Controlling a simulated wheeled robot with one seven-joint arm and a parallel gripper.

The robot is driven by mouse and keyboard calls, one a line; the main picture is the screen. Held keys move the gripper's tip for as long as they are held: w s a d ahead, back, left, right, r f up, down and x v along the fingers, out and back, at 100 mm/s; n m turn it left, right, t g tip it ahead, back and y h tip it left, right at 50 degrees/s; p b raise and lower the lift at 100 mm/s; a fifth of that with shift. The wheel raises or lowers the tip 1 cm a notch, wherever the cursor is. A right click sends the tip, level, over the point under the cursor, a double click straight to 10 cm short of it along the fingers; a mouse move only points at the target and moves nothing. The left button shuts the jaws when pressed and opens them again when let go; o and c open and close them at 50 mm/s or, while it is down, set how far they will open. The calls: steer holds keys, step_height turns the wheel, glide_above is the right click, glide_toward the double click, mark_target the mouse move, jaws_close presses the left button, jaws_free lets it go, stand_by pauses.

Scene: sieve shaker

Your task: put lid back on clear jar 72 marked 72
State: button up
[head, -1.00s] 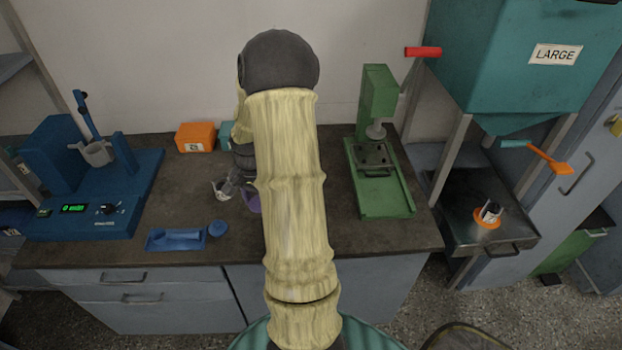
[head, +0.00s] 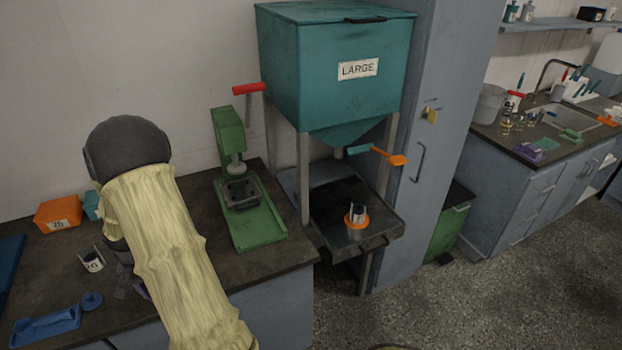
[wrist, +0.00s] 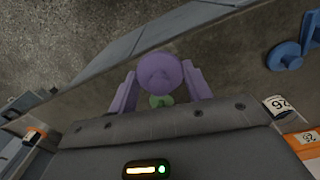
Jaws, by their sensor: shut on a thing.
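My gripper (wrist: 161,88) has two purple fingers, shut on a round purple lid-like piece (wrist: 160,68) with a small knob. A small green round part (wrist: 161,101) shows just beneath it. In the head view my arm hides most of the gripper; a bit of purple shows beside it. A clear jar (head: 92,262) with a white label stands upright on the bench left of my arm; its number is too small to be sure of. Another small labelled jar (head: 357,212) stands in an orange ring on the metal tray under the hopper. I cannot tell which is jar 72.
An orange bin (head: 58,214) stands at the back of the bench. A blue tray (head: 45,325) and blue disc (head: 92,301) lie in front. A green press (head: 247,205) stands right of my arm, then the teal hopper (head: 335,75). A sink counter (head: 540,160) is far right.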

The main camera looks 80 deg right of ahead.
steer(key=w+a+f+n, duration=0.2)
steer(key=a+f+n, duration=0.4)
steer(key=a, duration=0.5)
steer(key=w+a+f+n, duration=0.2)
steer(key=a+f+n, duration=0.4)
steer(key=a, duration=0.5)
steer(key=shift+a+f, duration=0.25)
steer(key=shift+f, duration=0.65)
steer(key=shift+a, duration=0.15)
